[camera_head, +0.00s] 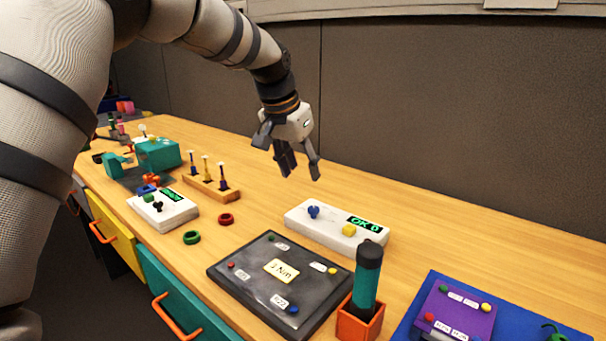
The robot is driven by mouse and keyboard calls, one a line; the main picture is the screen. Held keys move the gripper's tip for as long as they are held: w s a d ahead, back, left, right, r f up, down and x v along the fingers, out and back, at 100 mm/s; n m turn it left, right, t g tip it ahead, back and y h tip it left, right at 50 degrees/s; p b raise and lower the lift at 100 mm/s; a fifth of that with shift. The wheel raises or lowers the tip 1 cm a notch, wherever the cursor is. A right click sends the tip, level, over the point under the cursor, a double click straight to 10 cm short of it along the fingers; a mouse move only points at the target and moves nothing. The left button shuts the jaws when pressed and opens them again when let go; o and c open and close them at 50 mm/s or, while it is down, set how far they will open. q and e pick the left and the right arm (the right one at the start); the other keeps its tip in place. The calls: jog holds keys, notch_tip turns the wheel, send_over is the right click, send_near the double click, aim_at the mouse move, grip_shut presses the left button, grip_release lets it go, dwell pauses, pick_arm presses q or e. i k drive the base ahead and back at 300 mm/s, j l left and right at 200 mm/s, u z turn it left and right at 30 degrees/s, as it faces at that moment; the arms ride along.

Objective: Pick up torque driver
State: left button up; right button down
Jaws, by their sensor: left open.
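The torque driver (367,277) has a teal handle with a dark top. It stands nearly upright in an orange holder (360,322) near the front of the bench, right of the dark panel. Its lower end is hidden inside the holder. My left gripper (301,173) is open and empty. It hangs above the bench at the back, up and to the left of the driver and well apart from it. My right gripper is not in view.
A purple panel (458,316) on a blue mat is at the right. A wooden rack (205,187) holds several small drivers.

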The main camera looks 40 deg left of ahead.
aim_at(369, 256)
jog(key=k, duration=1)
